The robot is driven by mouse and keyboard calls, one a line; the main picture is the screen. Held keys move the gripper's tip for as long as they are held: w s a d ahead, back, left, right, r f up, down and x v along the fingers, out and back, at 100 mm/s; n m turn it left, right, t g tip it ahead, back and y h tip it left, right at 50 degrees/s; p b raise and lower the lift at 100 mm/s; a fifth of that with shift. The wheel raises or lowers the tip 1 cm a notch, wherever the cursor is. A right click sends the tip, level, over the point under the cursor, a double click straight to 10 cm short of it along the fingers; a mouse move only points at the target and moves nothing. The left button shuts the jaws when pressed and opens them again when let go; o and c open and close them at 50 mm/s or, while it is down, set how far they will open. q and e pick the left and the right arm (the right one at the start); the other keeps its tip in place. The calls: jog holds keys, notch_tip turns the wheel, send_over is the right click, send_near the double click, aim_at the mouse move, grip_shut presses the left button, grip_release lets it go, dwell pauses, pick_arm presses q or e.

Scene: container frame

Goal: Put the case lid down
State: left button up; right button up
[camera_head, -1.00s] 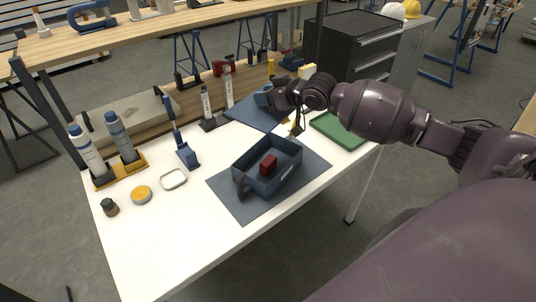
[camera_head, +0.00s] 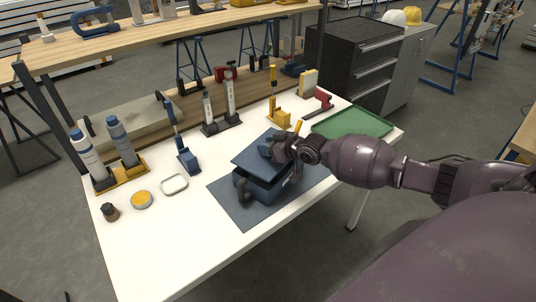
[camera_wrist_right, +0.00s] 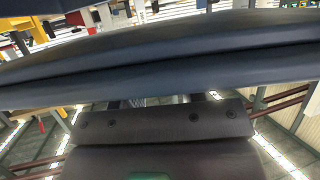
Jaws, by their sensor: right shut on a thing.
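The case lid (camera_head: 252,155) is a flat dark blue panel. My right gripper (camera_head: 270,149) is shut on it at a raised grip and holds it over the case, tilted. The open-topped blue case (camera_head: 266,192) sits on a dark grey mat (camera_head: 226,201); the lid covers most of its opening, and the red thing inside is hidden. Whether the lid touches the case rim I cannot tell. In the right wrist view a dark blue body (camera_wrist_right: 160,62) fills the top, close to the gripper. My left gripper is not in view.
A green tray (camera_head: 352,123) lies at the right of the white table. Yellow and red clamps (camera_head: 279,113) stand behind the case. A small white-rimmed dish (camera_head: 174,185), a yellow tin (camera_head: 142,200) and bottles (camera_head: 122,138) are at left. The front left of the table is clear.

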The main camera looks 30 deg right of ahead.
jog(key=shift+f, duration=1.75)
jog(key=shift+f, duration=0.2)
jog(key=o, duration=1)
jog(key=shift+c, duration=0.2)
